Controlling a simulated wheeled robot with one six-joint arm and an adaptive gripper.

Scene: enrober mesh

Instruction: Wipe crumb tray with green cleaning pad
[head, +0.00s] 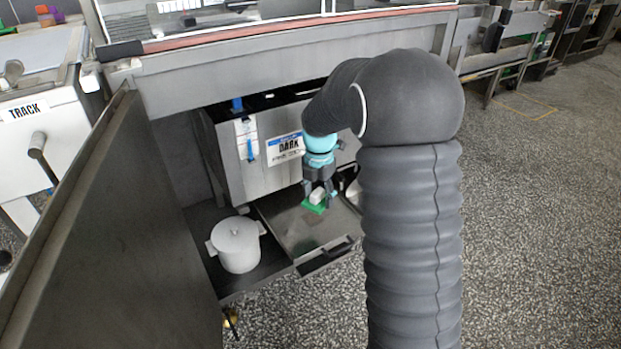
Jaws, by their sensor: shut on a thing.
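The crumb tray (300,238) is a flat grey metal tray inside the low cabinet, with a dark handle at its front edge. A darker smudge shows on its bare surface. The green cleaning pad (311,208) has a white block on top and is at the tray's back part. My gripper (317,190) points down and is shut on the pad's white block. The pad appears to be at the tray's surface, but I cannot tell if it touches.
A white lidded pot (237,246) stands left of the tray. A metal box labelled DARK (255,175) is behind it. An open cabinet door (110,225) stands at left, and a steel frame beam (290,62) crosses above. The speckled floor (540,240) at right is clear.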

